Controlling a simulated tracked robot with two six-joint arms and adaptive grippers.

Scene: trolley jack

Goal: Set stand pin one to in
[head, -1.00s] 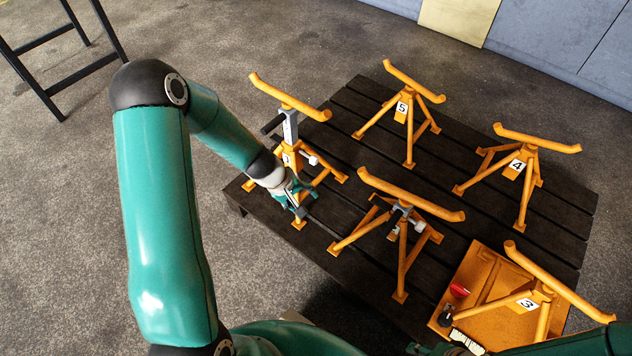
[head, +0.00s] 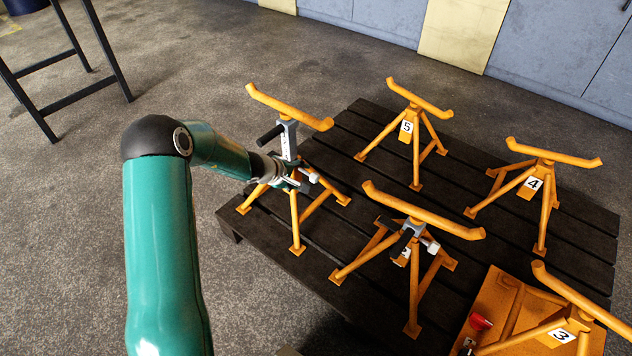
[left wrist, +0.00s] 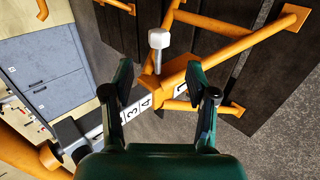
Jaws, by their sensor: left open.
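Stand one is the orange stand (head: 293,205) at the left of the pallet, with a grey inner column (head: 289,142) raised under its top bar. Its pin (left wrist: 157,40) has a pale round head and a grey shank that shows between the head and the orange collar (left wrist: 178,80). The pin also shows in the head view (head: 312,177). My left gripper (left wrist: 168,80) is open, its fingers on either side of the collar region, with the pin head beyond the fingertips. I cannot tell whether a finger touches the stand. My right gripper is out of view.
Other orange stands share the dark slatted pallet (head: 345,135): stand five (head: 407,125), stand four (head: 535,182), one close by at the front (head: 415,255), and stand three (head: 565,330) by an orange plate (head: 500,310). A black handle (head: 270,134) sticks out from stand one's column.

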